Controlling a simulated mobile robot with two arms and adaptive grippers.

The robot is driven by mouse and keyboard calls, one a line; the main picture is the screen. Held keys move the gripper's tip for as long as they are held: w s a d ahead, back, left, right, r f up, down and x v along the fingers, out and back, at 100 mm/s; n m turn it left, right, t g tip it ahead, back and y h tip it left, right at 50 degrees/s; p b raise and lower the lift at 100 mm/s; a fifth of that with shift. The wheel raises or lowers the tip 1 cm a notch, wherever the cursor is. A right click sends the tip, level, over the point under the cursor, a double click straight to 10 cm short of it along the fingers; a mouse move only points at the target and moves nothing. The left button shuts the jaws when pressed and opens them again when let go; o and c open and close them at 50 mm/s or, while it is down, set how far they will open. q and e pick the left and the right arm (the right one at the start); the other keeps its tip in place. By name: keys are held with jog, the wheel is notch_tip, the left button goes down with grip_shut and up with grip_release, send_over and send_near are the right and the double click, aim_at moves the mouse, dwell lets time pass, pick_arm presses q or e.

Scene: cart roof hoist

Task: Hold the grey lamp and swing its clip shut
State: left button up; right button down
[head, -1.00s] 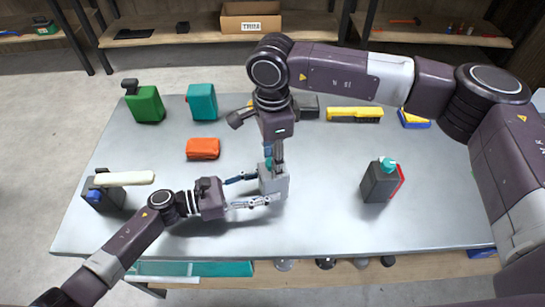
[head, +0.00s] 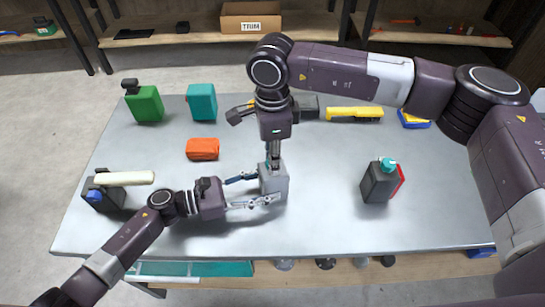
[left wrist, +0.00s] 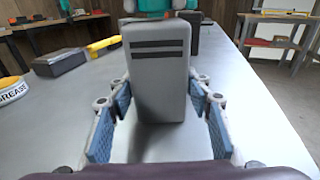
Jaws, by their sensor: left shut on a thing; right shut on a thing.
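My left gripper (head: 266,187) is shut on the lamp's body from the left, one finger on each side. My right gripper (head: 272,160) points down from above and is shut at the lamp's top, where the clip is. The clip itself is mostly hidden by the right fingers, so its angle cannot be told.
A dark canister with a teal cap (head: 378,183) stands to the right. An orange block (head: 202,149), a teal container (head: 202,102) and a green container (head: 145,104) are at the left and back. A yellow brush (head: 353,113) lies at the back. The front right of the table is clear.

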jog(key=m, duration=1.2)
pick_arm(q)
jog(key=shift+f, duration=0.1)
pick_arm(e)
jog(key=shift+m, duration=2.1)
jog(key=c, duration=1.6)
grip_release()
